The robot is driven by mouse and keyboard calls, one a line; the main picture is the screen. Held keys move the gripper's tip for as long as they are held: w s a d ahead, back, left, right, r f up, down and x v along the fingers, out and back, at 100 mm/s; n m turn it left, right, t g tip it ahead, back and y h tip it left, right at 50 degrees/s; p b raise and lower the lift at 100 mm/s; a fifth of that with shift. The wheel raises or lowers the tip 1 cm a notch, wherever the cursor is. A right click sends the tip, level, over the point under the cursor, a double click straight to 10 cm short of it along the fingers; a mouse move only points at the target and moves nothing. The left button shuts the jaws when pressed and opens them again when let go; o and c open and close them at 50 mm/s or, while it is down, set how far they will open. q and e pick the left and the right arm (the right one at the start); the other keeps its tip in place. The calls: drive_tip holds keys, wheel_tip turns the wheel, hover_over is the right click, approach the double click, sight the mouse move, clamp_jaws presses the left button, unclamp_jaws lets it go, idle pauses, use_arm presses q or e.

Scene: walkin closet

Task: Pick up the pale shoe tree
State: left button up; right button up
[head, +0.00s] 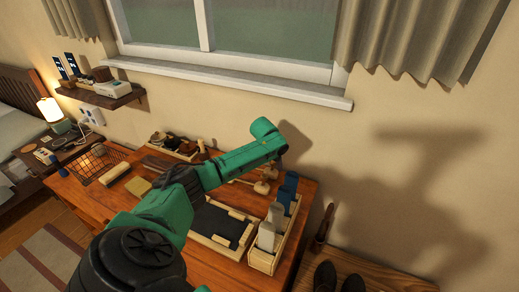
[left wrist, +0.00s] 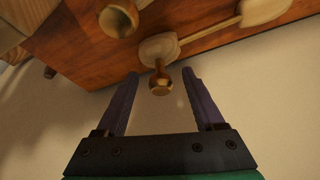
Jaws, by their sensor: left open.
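The pale shoe tree (left wrist: 159,48) lies at the table's wall-side edge in the left wrist view. A thin rod joins its two pale wooden ends, and a round brassy knob (left wrist: 160,84) is at the near end. In the head view it shows small (head: 262,187), just below the end of my left arm. My left gripper (left wrist: 160,73) is open, with its dark fingers on either side of the knob. I see a gap between the knob and each finger; I cannot tell its depth relative to the fingertips. My right gripper is not in view.
A pale tray with a dark mat (head: 222,222) lies on the table. A wooden box (head: 262,259) with upright blue and pale items stands at its right. A wire basket (head: 103,163) is at the left. The wall is close behind. Another round knob (left wrist: 118,19) is near the shoe tree.

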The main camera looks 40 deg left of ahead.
use_arm(q)
drive_tip(key=shift+w+a+f, duration=0.1)
drive_tip(key=shift+w+f, duration=0.1)
drive_tip(key=shift+f, duration=0.2)
clamp_jaws()
drive_tip(key=shift+r, duration=0.1)
idle(1.0)
